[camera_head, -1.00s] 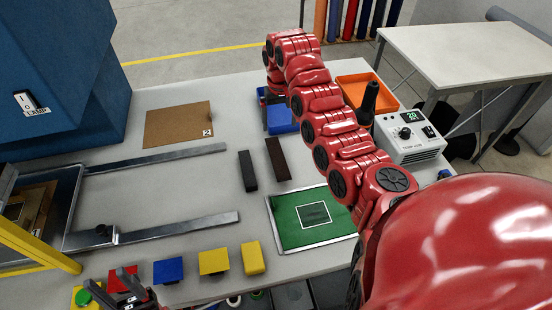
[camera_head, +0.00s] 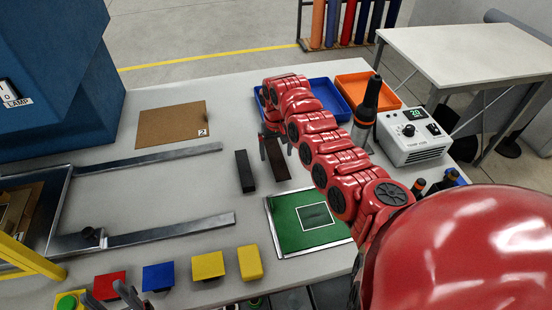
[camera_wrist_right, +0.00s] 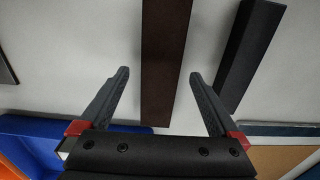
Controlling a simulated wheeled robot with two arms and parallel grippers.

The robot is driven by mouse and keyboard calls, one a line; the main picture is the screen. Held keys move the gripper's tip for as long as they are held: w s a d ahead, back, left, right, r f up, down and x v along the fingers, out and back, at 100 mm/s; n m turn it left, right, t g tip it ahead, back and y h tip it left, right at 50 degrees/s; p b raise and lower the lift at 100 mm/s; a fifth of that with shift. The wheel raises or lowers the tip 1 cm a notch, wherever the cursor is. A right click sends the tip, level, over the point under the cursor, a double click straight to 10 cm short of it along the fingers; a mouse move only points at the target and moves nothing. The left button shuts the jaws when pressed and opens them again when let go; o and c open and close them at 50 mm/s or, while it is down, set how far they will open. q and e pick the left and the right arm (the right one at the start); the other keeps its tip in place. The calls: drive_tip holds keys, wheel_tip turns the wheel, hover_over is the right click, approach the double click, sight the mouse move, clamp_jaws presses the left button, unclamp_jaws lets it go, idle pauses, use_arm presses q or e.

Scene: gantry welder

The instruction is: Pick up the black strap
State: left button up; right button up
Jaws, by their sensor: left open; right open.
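The black strap (camera_head: 245,171) lies flat on the table, left of a similar dark brown strap (camera_head: 280,172). In the right wrist view the black strap (camera_wrist_right: 249,52) is right of the fingers, and the brown strap (camera_wrist_right: 165,62) runs between them. My right gripper (camera_head: 277,150) is open and empty at the far end of the brown strap. It also shows in the right wrist view (camera_wrist_right: 158,75); I cannot tell how high its fingertips are. My left gripper (camera_head: 108,292) is open at the bottom left, beside the coloured blocks, partly cut off by the frame.
A green board (camera_head: 290,238) lies right of the straps. Metal rails (camera_head: 170,229) lie left of them. A blue tray (camera_head: 325,90) and an orange tray (camera_head: 372,88) stand behind, near a soldering station (camera_head: 412,140). Coloured blocks (camera_head: 208,266) line the front edge.

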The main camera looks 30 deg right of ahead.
drive_tip(key=shift+r, duration=0.1)
drive_tip(key=c, duration=1.4)
drive_tip(key=shift+c, duration=0.2)
